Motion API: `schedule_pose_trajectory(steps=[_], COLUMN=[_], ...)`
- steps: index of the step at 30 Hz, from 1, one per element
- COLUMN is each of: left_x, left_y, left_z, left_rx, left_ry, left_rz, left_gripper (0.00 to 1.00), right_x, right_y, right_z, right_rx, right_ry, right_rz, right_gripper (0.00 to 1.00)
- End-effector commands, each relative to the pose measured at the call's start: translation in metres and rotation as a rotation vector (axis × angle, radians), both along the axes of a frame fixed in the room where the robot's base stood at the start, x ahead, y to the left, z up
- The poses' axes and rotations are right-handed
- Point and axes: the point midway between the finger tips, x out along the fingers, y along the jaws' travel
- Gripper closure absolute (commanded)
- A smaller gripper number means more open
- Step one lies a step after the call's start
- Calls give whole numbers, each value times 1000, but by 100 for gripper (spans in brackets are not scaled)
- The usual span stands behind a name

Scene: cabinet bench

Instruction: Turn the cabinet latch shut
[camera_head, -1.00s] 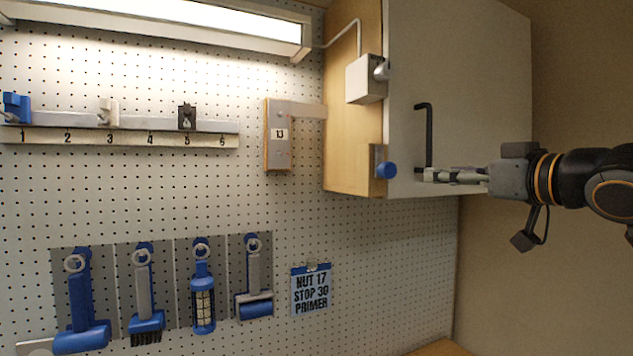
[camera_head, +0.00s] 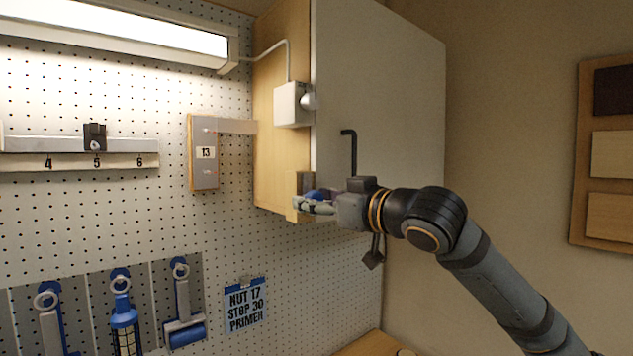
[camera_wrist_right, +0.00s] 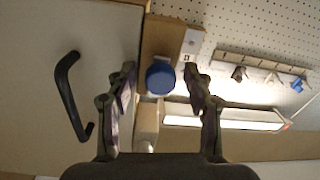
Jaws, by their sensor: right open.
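The cabinet door (camera_head: 385,85) is a pale panel that looks closed against the wooden cabinet side (camera_head: 275,165). It has a black bar handle (camera_head: 353,150), which also shows in the right wrist view (camera_wrist_right: 66,95). The latch's blue knob (camera_head: 313,195) is at the lower edge of the cabinet side, partly hidden by my right gripper (camera_head: 308,206). In the right wrist view the round blue knob (camera_wrist_right: 160,78) appears between the two spread fingers. My right gripper is open; I cannot tell whether a finger touches the knob. My left gripper is out of view.
A panel marked 13 (camera_head: 204,153) hangs left on the pegboard. Tools and a sign (camera_head: 245,304) hang lower. A sample board (camera_head: 607,150) is on the right wall.

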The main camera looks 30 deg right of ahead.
Motion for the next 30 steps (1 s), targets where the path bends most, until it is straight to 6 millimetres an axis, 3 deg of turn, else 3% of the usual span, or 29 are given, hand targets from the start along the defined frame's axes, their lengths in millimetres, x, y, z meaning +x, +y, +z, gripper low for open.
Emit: schedule_pose_trajectory(steps=[9, 21, 30], left_x=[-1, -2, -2], left_y=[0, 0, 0], left_z=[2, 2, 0], left_rx=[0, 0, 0], left_ry=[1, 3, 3], left_rz=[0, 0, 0], left_gripper=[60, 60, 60], right_x=[3, 3, 3], right_y=[0, 0, 0], right_z=[-1, -1, -2], right_rx=[-1, -1, 43], right_ry=[-1, 0, 4], right_rz=[-1, -1, -1], right_gripper=[49, 100, 100])
